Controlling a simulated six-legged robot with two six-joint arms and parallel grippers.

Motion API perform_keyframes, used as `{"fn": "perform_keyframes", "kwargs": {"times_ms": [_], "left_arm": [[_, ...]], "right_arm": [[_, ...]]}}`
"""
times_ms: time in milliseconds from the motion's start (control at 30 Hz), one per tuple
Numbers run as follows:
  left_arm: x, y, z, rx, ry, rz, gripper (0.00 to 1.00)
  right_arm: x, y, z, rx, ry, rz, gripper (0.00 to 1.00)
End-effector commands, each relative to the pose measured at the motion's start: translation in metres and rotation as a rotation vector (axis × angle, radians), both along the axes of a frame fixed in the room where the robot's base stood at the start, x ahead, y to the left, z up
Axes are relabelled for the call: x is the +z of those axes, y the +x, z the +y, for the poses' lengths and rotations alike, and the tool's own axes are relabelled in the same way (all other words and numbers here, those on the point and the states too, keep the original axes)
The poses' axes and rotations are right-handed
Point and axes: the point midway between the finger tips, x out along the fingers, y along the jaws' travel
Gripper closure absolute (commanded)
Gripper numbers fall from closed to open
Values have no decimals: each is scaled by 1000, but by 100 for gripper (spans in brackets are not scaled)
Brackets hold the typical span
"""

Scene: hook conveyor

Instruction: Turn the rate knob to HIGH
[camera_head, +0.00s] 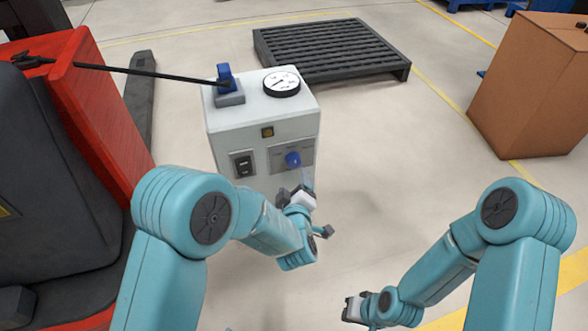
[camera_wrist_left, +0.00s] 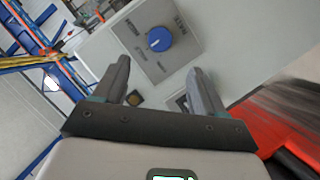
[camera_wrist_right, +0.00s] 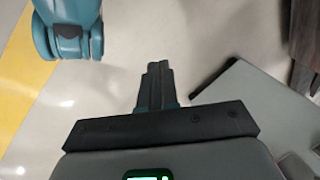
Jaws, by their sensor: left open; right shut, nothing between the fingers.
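The rate knob (camera_head: 293,160) is a round blue knob on a grey plate on the front of a light grey control box (camera_head: 222,140). In the left wrist view the blue knob (camera_wrist_left: 159,39) has a white pointer mark, and lettering on the plate is too small to read surely. My left gripper (camera_head: 300,190) is just below and in front of the knob. In its wrist view the fingers (camera_wrist_left: 158,80) are apart, with the knob beyond their tips and nothing between them. My right gripper (camera_head: 352,309) is low at the right, its fingers (camera_wrist_right: 155,75) together and empty.
The box also carries a black switch (camera_head: 243,164), an amber lamp (camera_head: 267,132), a dial gauge (camera_head: 281,83) and a blue lever piece (camera_head: 225,78). A red and black vehicle (camera_head: 105,110) stands left. A dark pallet (camera_head: 330,50) and a cardboard box (camera_head: 530,85) are behind. Floor between is clear.

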Motion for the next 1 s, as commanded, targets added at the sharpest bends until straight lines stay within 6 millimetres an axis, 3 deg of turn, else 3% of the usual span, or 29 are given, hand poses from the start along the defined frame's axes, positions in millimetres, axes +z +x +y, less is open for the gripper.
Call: {"fn": "perform_keyframes", "kwargs": {"times_ms": [200, 400, 600, 833, 867, 1000], "left_arm": [[-19, 51, 0, 1, -1, -2, 29], [-26, 82, 1, -1, 0, -1, 29], [-27, 94, 1, -1, 2, -1, 29], [-26, 94, 1, -2, 2, 0, 29], [-26, 94, 1, -2, 2, 0, 36], [-26, 94, 1, -2, 2, 0, 81]], "right_arm": [[-22, 13, -3, -6, -9, -44, 100], [-31, 22, -4, -10, -15, -74, 100], [-33, 25, -5, -11, -16, -85, 100], [-33, 25, -5, -12, -17, -86, 100], [-33, 25, -5, -12, -17, -86, 100], [-33, 25, -5, -12, -17, -86, 100]]}}
